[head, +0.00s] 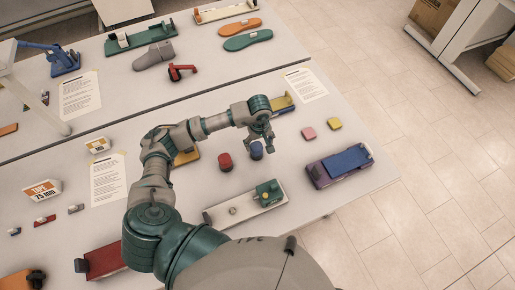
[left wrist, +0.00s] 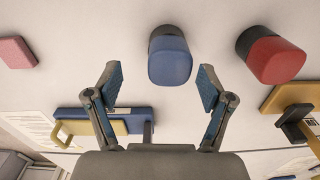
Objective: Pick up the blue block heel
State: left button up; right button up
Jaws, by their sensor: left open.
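The blue block heel (head: 256,151) stands on the table, just below my left gripper (head: 262,141) in the head view. In the left wrist view the blue block heel (left wrist: 170,56) has a dark end and sits ahead of the fingertips, centred between their lines. My left gripper (left wrist: 158,85) is open and empty, with a finger on each side and no visible contact with the heel. A red block heel (head: 225,162) stands to its left in the head view; it also shows at the right in the left wrist view (left wrist: 271,55). My right gripper does not show.
Pink (head: 309,133) and yellow (head: 334,123) blocks lie to the right. A purple fixture with a blue pad (head: 340,165) stands near the table's right edge. A cream board with a green clamp (head: 246,205) lies in front. Yellow-blue (head: 283,103) and yellow fixtures are close by.

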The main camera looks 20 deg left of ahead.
pick_arm(q)
jog(key=shift+f, duration=0.4)
jog(key=f, duration=0.1)
jog(key=f+p, duration=0.1)
jog(key=f, duration=0.1)
jog(key=a+f+p, duration=0.1)
jog(key=f, duration=0.1)
jog(key=shift+s+f, duration=0.1)
jog(key=shift+s, duration=0.3)
jog(key=shift+f, duration=0.2)
jog(key=shift+d, duration=0.15)
jog(key=shift+c, duration=1.3)
jog(key=shift+d, duration=0.15)
jog(key=c, duration=0.8)
jog(key=shift+c, duration=1.1)
